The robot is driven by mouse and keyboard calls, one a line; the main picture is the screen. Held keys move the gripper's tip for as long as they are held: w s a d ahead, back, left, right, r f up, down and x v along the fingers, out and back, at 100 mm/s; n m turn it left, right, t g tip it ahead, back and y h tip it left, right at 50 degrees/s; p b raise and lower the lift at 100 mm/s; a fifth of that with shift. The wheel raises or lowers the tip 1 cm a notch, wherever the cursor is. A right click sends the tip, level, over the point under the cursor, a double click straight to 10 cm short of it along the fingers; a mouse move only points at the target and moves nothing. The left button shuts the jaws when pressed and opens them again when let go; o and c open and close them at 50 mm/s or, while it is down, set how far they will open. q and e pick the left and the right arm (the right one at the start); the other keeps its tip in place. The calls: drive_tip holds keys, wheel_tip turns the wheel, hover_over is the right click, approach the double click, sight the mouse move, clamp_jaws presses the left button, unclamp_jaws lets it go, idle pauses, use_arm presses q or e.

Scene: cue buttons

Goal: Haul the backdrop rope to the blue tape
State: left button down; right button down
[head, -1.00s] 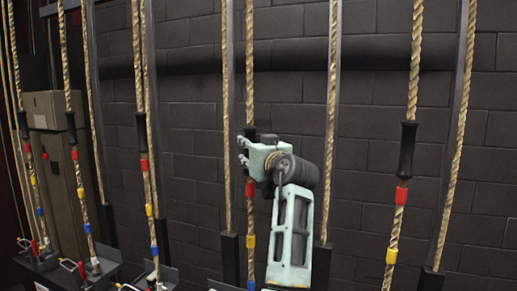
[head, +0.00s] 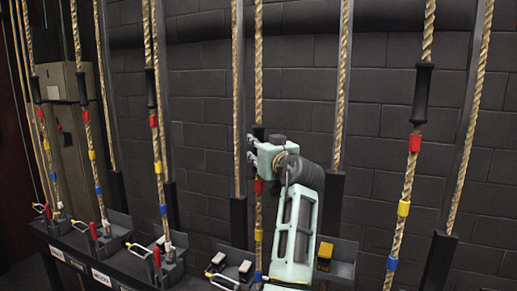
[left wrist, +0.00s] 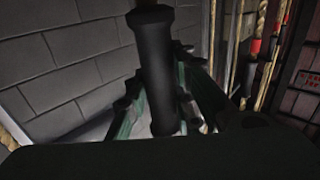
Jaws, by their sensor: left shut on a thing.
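My left gripper (head: 262,158) is shut on the black grip sleeve (head: 258,132) of the middle rope (head: 259,70). In the left wrist view the black sleeve (left wrist: 155,75) stands upright between the green fingers. Below the gripper this rope carries red tape (head: 259,186), yellow tape (head: 258,234) and blue tape (head: 258,277). The blue tape is low, at about the level of the rope locks. My arm hides part of what lies beside and behind it. My right gripper is not in view.
Similar taped ropes with black sleeves hang at left (head: 151,88) and right (head: 422,93). A dark rail (head: 75,250) below carries locks, some with red levers (head: 157,257). A yellow-topped block (head: 326,250) stands right of my arm. A dark block wall (head: 390,60) is behind.

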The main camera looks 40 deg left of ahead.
use_arm(q)
drive_tip(key=c, duration=1.5)
unclamp_jaws()
drive_tip(key=shift+r, duration=0.1)
drive_tip(key=v, duration=1.2)
